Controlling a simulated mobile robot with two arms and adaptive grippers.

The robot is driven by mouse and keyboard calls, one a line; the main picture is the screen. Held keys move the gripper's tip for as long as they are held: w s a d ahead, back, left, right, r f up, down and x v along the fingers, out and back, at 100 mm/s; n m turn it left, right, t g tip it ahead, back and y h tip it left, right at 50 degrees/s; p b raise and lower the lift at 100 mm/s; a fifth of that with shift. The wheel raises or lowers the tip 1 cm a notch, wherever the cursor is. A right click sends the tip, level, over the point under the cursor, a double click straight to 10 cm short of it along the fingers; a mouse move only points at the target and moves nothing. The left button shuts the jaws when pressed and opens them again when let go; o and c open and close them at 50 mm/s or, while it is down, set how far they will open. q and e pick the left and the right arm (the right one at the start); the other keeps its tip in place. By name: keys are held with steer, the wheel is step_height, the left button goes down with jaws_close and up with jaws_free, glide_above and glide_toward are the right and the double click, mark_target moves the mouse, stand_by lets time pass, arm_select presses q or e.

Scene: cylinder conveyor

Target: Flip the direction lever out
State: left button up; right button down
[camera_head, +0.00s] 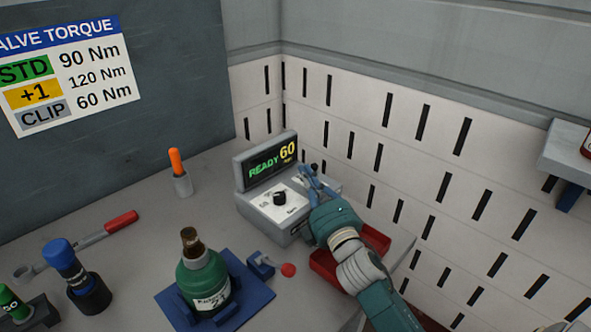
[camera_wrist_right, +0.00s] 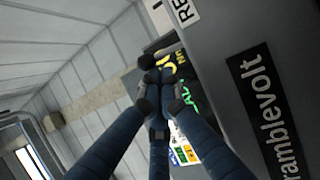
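The grey tester box (camera_head: 268,205) stands near the wall, with a display reading "READY 60" and a black knob on its sloped panel. My right gripper (camera_head: 307,178) is at the box's right end. In the wrist view the right gripper's blue-grey fingers (camera_wrist_right: 157,78) are brought together, with no clear gap at the tips. A short dark lever with a rounded end (camera_wrist_right: 150,62) sticks out from the box side just beyond the fingertips. I cannot tell whether they touch it. My left gripper is not in view.
A red tray (camera_head: 325,267) lies under my right forearm. The perforated wall is close at right.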

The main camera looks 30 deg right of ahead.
steer(key=shift+d, duration=0.1)
step_height(320, 180, up, 10)
stand_by(0.4)
stand_by(0.5)
